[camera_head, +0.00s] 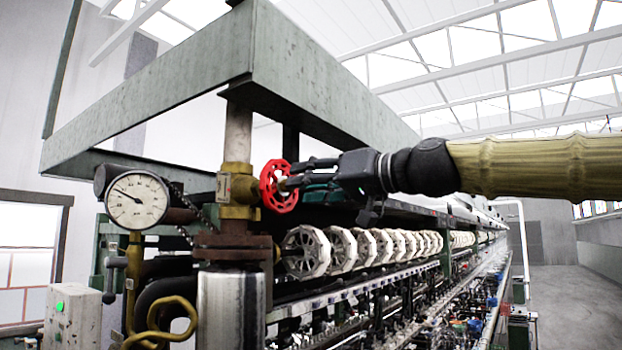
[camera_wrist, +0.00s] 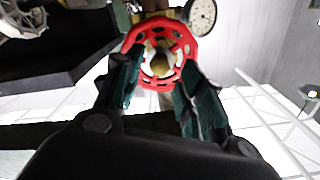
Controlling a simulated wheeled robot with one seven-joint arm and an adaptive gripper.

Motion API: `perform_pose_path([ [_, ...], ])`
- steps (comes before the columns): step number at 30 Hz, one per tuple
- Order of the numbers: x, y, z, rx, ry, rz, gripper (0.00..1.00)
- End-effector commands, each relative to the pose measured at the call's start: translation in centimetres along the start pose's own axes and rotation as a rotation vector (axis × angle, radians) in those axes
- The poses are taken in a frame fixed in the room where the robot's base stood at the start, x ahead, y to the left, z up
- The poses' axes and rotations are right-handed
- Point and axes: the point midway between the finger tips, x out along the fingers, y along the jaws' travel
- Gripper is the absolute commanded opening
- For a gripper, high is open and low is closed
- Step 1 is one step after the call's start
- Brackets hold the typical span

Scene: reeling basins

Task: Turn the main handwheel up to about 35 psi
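The red handwheel (camera_head: 278,186) sits on a brass valve body (camera_head: 238,188) on a vertical pipe. It also shows at the top centre of the wrist view (camera_wrist: 160,22), face on, with a brass hub. My gripper (camera_head: 292,176) reaches it from the right, its fingertips at the wheel's face. In the wrist view my gripper (camera_wrist: 158,70) has its two fingers wide apart, overlapping the wheel's lower left and right rim. I cannot tell whether they touch the rim. The round white pressure gauge (camera_head: 137,203) is left of the valve. Its needle points up and left; the numbers are too small to read.
A green steel beam frame (camera_head: 310,75) hangs above the valve and arm. A row of white reels (camera_head: 342,250) runs back below my gripper. A grey box with a green button (camera_head: 72,315) stands lower left. The aisle floor (camera_head: 570,300) at right is clear.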

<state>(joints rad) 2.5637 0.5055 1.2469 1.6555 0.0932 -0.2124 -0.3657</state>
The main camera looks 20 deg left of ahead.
Motion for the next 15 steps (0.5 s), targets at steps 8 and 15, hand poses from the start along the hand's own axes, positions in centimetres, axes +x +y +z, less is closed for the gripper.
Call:
perform_pose_path([
  [8, -0.01, -0.10, -0.16, 0.319, 0.000, 0.000, 0.39],
  [15, 0.33, 0.00, 0.00, 0.361, -0.001, 0.000, 0.39],
])
